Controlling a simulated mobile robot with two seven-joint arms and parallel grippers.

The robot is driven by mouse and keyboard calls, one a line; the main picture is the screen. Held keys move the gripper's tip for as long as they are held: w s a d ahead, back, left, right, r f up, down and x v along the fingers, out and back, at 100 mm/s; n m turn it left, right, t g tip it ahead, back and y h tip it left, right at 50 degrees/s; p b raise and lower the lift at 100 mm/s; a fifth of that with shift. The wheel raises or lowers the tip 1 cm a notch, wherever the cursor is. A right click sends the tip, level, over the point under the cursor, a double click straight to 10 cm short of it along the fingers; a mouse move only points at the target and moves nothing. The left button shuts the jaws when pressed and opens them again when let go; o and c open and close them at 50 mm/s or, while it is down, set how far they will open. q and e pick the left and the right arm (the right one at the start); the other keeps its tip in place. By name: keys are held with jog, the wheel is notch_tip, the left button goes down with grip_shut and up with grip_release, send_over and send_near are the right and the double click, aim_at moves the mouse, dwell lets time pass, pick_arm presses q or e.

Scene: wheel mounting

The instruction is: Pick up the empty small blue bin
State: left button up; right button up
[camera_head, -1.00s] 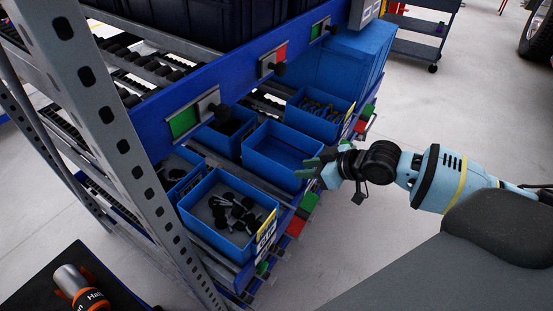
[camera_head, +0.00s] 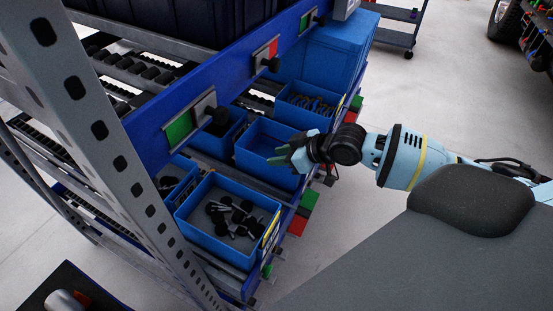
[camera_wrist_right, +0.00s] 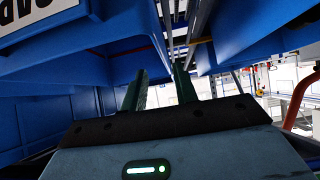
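The empty small blue bin (camera_head: 263,138) stands on the lower shelf of the rack, between two filled blue bins. Its inside is bare. My right gripper (camera_head: 284,156) is at the bin's right front side, by its rim, and overlaps part of it in the head view. In the right wrist view the two dark green fingers (camera_wrist_right: 160,88) are apart, with nothing seen between them. Blue bin surfaces lie close on both sides there; I cannot tell which bin is which, nor whether a finger touches one. My left gripper is not in view.
A blue bin with black bolts (camera_head: 207,242) stands in front; one with small parts (camera_head: 302,118) stands behind. A blue shelf beam (camera_head: 160,135) runs above, and a grey perforated post (camera_head: 120,150) stands left. The floor to the right is open.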

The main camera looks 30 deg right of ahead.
aim_at(265, 159)
jog(key=x, duration=0.5)
jog(key=shift+s+a+f, duration=0.2)
jog(key=shift+s+a, duration=0.05)
jog(key=shift+a, duration=0.05)
grip_shut()
dwell(1.2)
